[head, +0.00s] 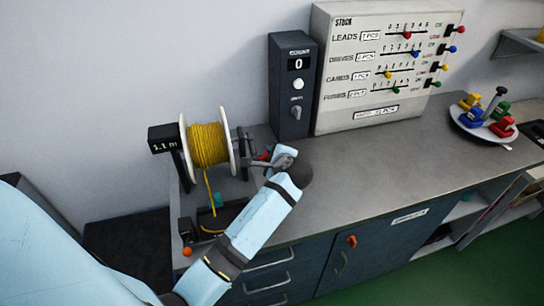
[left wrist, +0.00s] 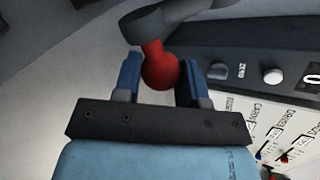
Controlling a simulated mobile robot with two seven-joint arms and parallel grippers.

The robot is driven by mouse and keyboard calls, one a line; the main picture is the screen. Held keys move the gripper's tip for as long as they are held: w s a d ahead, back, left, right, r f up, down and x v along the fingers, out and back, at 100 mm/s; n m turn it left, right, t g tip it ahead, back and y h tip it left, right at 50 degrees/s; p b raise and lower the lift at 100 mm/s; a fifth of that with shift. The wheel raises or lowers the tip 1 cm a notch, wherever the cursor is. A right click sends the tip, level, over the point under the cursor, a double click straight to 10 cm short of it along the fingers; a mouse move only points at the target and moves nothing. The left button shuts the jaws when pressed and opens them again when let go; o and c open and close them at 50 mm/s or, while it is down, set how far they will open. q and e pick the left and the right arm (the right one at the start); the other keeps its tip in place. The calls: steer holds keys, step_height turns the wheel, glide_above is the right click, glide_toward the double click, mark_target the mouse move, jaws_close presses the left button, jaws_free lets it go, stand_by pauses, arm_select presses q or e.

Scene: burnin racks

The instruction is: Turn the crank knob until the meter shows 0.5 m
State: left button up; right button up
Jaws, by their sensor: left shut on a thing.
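The crank knob (left wrist: 160,70) is a red ball at the end of a dark crank arm (left wrist: 175,15). My left gripper (left wrist: 160,85) has its blue fingers on either side of the knob and is shut on it. In the head view the left gripper (head: 275,160) is at the crank, right of the spool (head: 228,140) of yellow cord. The black meter (head: 162,138) left of the spool reads 1.1 m. Yellow cord hangs down from the spool. My right gripper is not in view.
A dark counter box (head: 292,85) showing 0 stands behind the crank. A stock panel (head: 385,65) with coloured sliders stands to its right. A round plate (head: 459,116) with coloured pieces is at the far right. The middle of the grey worktop (head: 370,160) is clear.

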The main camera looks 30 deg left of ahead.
arm_select(q)
steer(key=shift+a+r, duration=0.1)
steer(key=shift+r, duration=0.1)
steer(key=shift+x, duration=1.4)
steer(key=shift+w+d+f, duration=0.1)
steer(key=shift+d, duration=0.15)
steer(key=shift+w+a+f, duration=0.15)
steer(key=shift+w+a, duration=0.3)
steer(key=shift+a, duration=0.05)
steer(key=shift+w+a+f, duration=0.2)
steer(key=shift+w+a, duration=0.25)
steer(key=shift+a, duration=0.05)
steer(key=shift+a+r, duration=0.1)
steer(key=shift+w+a+r+p, duration=0.15)
steer(key=shift+w+a+p, duration=0.15)
steer(key=shift+w+a, duration=0.6)
